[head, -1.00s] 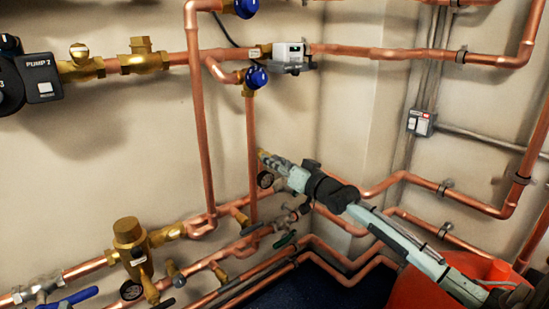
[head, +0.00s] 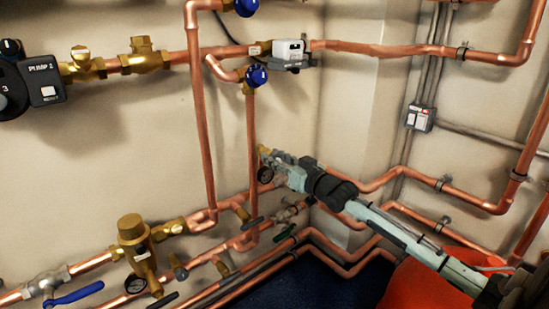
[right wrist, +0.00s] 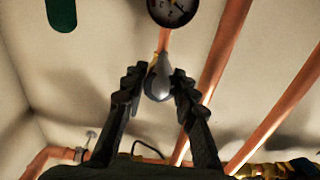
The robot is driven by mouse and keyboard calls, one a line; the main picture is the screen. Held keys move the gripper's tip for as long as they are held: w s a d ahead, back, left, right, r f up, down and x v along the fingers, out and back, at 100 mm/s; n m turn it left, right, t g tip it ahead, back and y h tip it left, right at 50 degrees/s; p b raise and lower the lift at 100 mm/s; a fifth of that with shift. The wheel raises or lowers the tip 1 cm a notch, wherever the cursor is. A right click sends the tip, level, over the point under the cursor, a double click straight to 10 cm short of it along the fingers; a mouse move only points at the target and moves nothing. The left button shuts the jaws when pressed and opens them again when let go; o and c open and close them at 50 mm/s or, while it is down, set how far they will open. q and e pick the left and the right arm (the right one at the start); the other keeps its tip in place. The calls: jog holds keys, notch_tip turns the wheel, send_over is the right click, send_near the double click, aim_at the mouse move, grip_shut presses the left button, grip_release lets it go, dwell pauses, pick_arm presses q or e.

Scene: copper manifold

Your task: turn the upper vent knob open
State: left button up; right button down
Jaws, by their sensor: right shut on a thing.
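My right gripper (head: 272,158) reaches from the lower right to a brass fitting by the wall in the head view. In the right wrist view its two dark fingers (right wrist: 157,85) are shut on a small grey rounded knob (right wrist: 158,80), one finger on each side. The knob sits at the end of a brass piece on a copper pipe. In the head view the fingers hide the knob. A round gauge (head: 265,174) is just below the gripper; a gauge also shows in the right wrist view (right wrist: 173,9). My left gripper is not in view.
Copper pipes (head: 203,130) run up and along the wall around the gripper. Blue round knobs (head: 256,75) sit higher up. A brass valve body (head: 131,230) and a blue lever (head: 75,293) are at lower left. A red container (head: 425,280) stands at lower right.

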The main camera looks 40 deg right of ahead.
jog(key=c, duration=1.2)
grip_release()
jog(key=shift+s, duration=0.1)
jog(key=s, duration=0.8)
jog(key=s+d, duration=0.1)
jog(key=s, duration=0.2)
jog(key=shift+s, duration=0.4)
